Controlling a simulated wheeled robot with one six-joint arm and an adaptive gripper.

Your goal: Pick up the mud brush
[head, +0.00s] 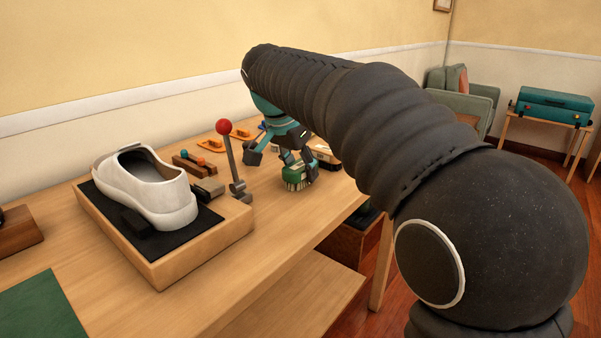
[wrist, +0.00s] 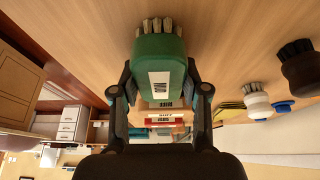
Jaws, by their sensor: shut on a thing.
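The mud brush (wrist: 158,52) has a green body, a white label and pale bristles. My gripper (wrist: 158,82) is shut on it, with one dark finger on each side in the wrist view. In the head view, the green brush (head: 297,184) is low over the wooden table, beneath my gripper (head: 300,171), which partly hides it. I cannot tell whether its bristles touch the table.
A white shoe (head: 150,190) sits on a black-topped wooden stand (head: 202,248), with a red-knobbed lever (head: 224,128) beside it. A white brush (wrist: 256,101) and a dark brush (wrist: 300,70) stand nearby. Bare table (head: 250,268) lies in front.

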